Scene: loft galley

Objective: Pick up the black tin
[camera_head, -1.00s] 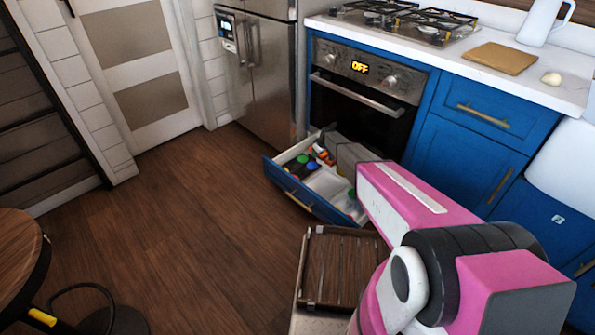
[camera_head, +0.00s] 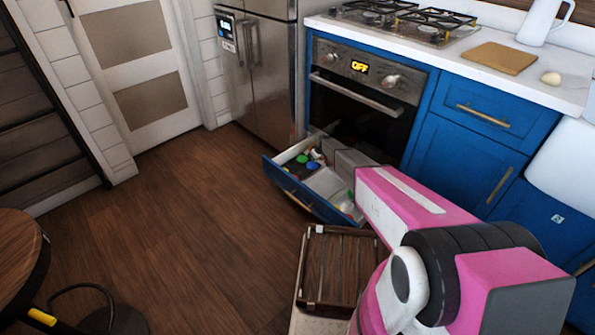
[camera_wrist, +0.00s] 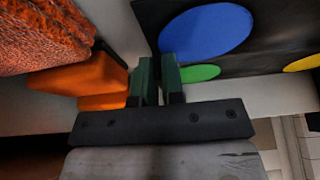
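My gripper (camera_wrist: 157,82) is in the open drawer (camera_head: 312,205). Its two dark green fingers are close together with a narrow gap, and I cannot tell whether something thin is between them. Beyond the fingertips in the wrist view is a flat black surface (camera_wrist: 262,36) with blue, green and yellow discs. It may be the black tin, but I cannot tell for sure. The fingertips overlap its left side, and contact is unclear. The head view shows small blue and green discs in the drawer, and my arm hides part of its right side.
Left of the fingers in the wrist view are an orange block (camera_wrist: 88,74) and a rough red-orange thing (camera_wrist: 40,35). A slatted wooden tray (camera_head: 338,268) is in front of the drawer. The oven (camera_head: 360,90) stands behind it. Open floor lies left, with a round table (camera_head: 18,250) at the edge.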

